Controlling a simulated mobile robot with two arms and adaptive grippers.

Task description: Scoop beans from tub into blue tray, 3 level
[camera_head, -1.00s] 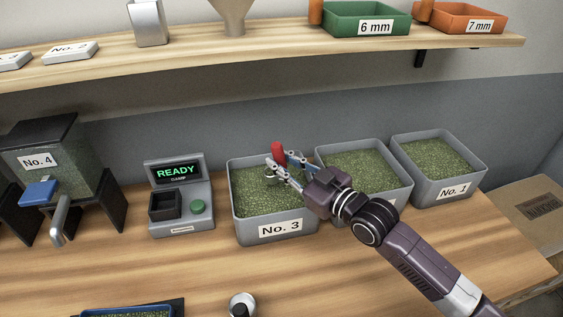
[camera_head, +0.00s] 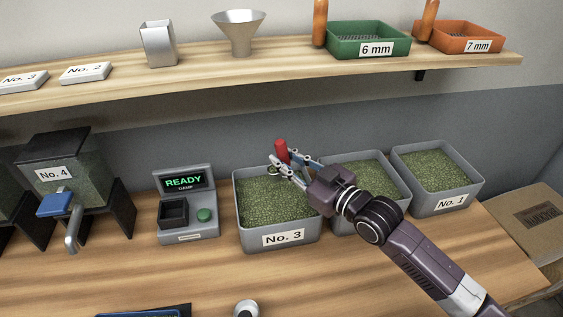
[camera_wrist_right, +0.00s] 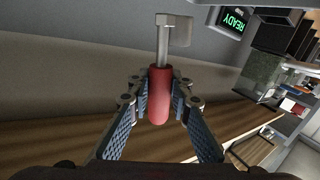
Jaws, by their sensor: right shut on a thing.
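My right gripper (camera_head: 283,165) is shut on the red handle (camera_head: 281,150) of a scoop, above the back right part of the No. 3 tub (camera_head: 283,239). In the right wrist view the red handle (camera_wrist_right: 160,98) sits between both fingers, with a metal shaft and a small grey head (camera_wrist_right: 178,31) beyond it. I cannot tell whether the scoop holds beans. The grey No. 3 tub is full of green beans (camera_head: 275,203). Only the rim of a blue tray (camera_head: 140,314) shows at the bottom edge of the head view; its contents are hidden. My left gripper is not in view.
The No. 1 tub (camera_head: 451,202) and a middle tub (camera_head: 389,226), partly behind my right arm, stand to the right. A READY console (camera_head: 187,208) and the No. 4 hopper (camera_head: 66,170) stand left. A shelf (camera_head: 270,75) runs above. A silver-topped object (camera_head: 246,307) stands in front.

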